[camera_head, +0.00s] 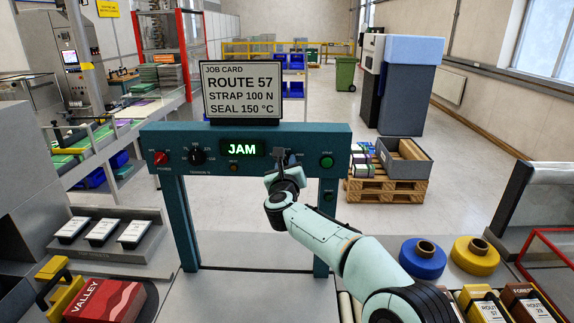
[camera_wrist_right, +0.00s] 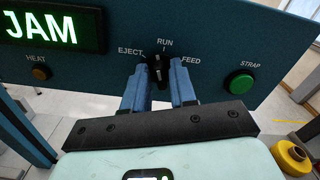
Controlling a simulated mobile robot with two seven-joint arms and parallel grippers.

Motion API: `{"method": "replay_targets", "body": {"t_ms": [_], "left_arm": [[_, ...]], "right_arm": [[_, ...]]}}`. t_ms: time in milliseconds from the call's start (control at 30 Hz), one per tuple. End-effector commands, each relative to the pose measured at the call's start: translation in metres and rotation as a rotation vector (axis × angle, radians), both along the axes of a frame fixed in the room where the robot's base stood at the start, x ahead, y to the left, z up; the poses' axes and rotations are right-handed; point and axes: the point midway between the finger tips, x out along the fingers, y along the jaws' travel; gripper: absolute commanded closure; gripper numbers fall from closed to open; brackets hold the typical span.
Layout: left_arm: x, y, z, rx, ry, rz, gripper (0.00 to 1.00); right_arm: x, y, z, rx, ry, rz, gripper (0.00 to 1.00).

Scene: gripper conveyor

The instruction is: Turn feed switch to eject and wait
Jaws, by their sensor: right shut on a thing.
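The feed switch (camera_wrist_right: 158,70) is a small black knob on the teal panel (camera_wrist_right: 215,55), with EJECT to its left, RUN above and FEED to its right. The knob looks roughly upright, towards RUN, though the fingers hide part of it. My right gripper (camera_head: 281,160) reaches the panel from the front, and in the right wrist view its two blue fingers (camera_wrist_right: 160,90) are shut on the knob from both sides. The green display (camera_head: 241,149) reads JAM. My left gripper is not in view.
A green STRAP button (camera_head: 327,162) is right of the switch, and a HEAT button (camera_head: 233,168) is left of it. A red power knob (camera_head: 161,158) and black tension dial (camera_head: 198,156) sit further left. A job card (camera_head: 243,92) stands on the panel.

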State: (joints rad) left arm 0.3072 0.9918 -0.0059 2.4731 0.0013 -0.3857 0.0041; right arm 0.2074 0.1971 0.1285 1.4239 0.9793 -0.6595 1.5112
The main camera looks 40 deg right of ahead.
Motion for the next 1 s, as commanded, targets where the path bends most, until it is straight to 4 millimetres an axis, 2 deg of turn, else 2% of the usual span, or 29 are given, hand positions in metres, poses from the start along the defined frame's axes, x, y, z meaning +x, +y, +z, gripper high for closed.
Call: {"method": "replay_targets", "body": {"t_ms": [500,1000], "left_arm": [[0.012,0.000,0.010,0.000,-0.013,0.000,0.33],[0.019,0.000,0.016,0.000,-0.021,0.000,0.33]], "right_arm": [[0.001,0.001,0.001,-0.360,0.302,-0.001,1.00],[0.001,0.001,0.000,-0.540,0.452,-0.002,1.00]]}}
